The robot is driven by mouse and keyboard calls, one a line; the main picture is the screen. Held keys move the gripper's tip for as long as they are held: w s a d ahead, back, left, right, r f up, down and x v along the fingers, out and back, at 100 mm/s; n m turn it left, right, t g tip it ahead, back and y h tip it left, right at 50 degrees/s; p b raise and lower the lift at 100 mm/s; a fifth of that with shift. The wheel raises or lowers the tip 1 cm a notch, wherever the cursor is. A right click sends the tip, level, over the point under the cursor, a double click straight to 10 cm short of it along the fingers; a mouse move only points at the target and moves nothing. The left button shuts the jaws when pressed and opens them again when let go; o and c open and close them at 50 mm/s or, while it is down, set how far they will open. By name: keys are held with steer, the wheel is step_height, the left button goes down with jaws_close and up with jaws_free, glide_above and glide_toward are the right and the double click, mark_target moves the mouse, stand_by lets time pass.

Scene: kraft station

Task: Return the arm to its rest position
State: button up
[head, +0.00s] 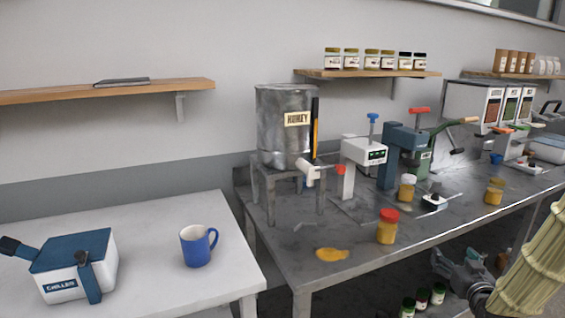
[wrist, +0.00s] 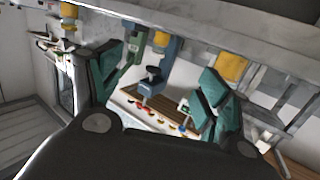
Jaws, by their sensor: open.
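My gripper (wrist: 160,95) shows in the wrist view with its two teal fingers spread apart and nothing between them. In the head view my arm, in a tan ribbed sleeve, comes in at the lower right edge. The grey gripper (head: 462,268) is there at the front of the dark metal table (head: 370,262), lower than its top. Its fingertips are hard to make out in that view. The wrist view is tilted and looks toward the worktable with yellow jars along its upper part.
A red-lidded jar (head: 387,228) and a yellow spill (head: 331,254) are near the table's front edge. A honey tank (head: 284,125) and presses (head: 362,155) stand behind. Small jars (head: 422,298) sit below the table. A white table (head: 150,215) at left holds a blue mug (head: 196,248) and a chiller box (head: 72,268).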

steer(key=s+a+f+g+y, duration=0.1)
steer(key=s+a+f+g, duration=0.3)
steer(key=f, duration=0.5)
steer(key=s+a+f+n+g, duration=0.1)
steer(key=s+a+f+g, duration=0.1)
steer(key=s+a+f, duration=0.5)
steer(key=s+a+f+g+y, duration=0.1)
steer(key=s+a+f+g, duration=0.2)
steer(key=f, duration=0.7)
steer(key=s+a+f+g, duration=0.2)
steer(key=s+a+f, duration=0.1)
steer(key=s, duration=0.6)
steer(key=s+a+f+g+p, duration=0.1)
steer(key=s+a+f+g, duration=0.2)
steer(key=s, duration=0.6)
steer(key=s+a+f+g, duration=0.2)
steer(key=s+a+f, duration=0.2)
steer(key=s, duration=0.5)
step_height(320, 180, down, 3)
steer(key=shift+a+r+y, duration=0.2)
steer(key=shift+y, duration=0.1)
steer(key=shift+w, duration=0.1)
